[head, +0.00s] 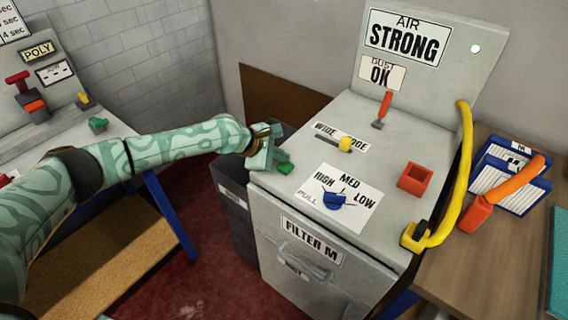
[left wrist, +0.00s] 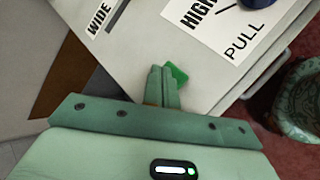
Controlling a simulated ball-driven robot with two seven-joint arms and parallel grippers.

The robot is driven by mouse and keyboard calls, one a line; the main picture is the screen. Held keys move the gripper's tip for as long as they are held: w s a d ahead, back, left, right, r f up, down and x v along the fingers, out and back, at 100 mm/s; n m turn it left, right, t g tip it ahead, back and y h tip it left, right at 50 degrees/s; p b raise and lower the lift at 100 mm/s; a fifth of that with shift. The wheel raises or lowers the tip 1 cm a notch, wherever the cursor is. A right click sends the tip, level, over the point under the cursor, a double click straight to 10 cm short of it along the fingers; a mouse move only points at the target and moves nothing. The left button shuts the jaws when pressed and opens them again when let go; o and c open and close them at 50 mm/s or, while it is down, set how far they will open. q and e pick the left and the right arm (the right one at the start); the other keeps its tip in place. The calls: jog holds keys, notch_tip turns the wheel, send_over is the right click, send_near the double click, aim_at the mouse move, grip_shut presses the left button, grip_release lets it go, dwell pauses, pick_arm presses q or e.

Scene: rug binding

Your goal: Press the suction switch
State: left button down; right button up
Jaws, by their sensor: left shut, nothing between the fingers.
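A small bright green switch (head: 285,169) sits at the left edge of the grey machine's top (head: 300,192). No label that I can read names it as the suction switch. My left gripper (head: 270,156) is shut and empty, with its fingertips right beside the green switch. In the left wrist view the closed fingers (left wrist: 159,76) partly cover the switch (left wrist: 178,72), and its green end shows past their tips. I cannot tell whether they touch. My right gripper is not in view.
The machine top also carries a blue knob (head: 334,201), a yellow-tipped slider (head: 345,144), a red lever (head: 383,106) and a red square holder (head: 414,179). A yellow hose (head: 463,185) runs down the right side. A second machine with another green switch (head: 98,125) stands left.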

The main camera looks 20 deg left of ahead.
aim_at(281, 166)
pick_arm(q)
jog(key=shift+f, duration=0.7)
dwell(0.7)
jog(key=shift+r, duration=0.1)
jog(key=shift+r+p, duration=0.85)
jog(key=shift+p, duration=0.2)
notch_tip(281, 166, up, 6)
jog(key=p, duration=0.6)
jog(key=shift+p, duration=0.3)
